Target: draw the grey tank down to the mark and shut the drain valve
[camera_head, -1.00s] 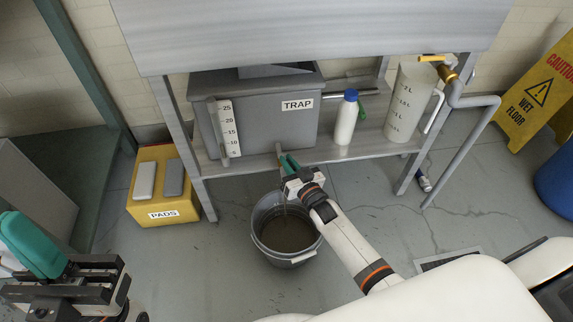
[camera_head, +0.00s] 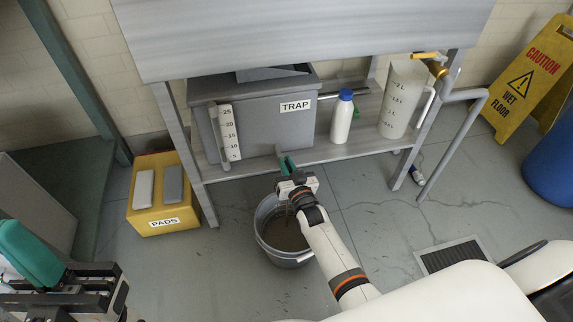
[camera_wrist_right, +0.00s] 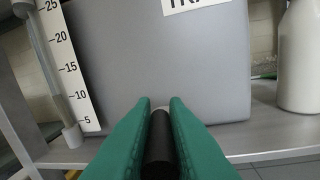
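The grey tank (camera_head: 265,125), labelled TRAP, sits on the shelf under the metal table. A white scale (camera_head: 229,132) is on its front left, beside a grey tube; I cannot read a level there. The scale also shows in the right wrist view (camera_wrist_right: 70,62). My right gripper (camera_head: 284,160) is at the tank's lower front. In the wrist view its green fingers lie against both sides of a black cylinder (camera_wrist_right: 160,143), seemingly the drain valve handle. A bucket (camera_head: 287,258) of brown liquid stands below. My left gripper (camera_head: 30,253) is at the lower left, away from the tank.
A white bottle (camera_head: 342,118) with a blue cap and a measuring jug (camera_head: 402,98) stand right of the tank. A yellow PADS box (camera_head: 160,215) is left on the floor. A wet floor sign (camera_head: 525,85) and a blue drum (camera_head: 552,165) are at right.

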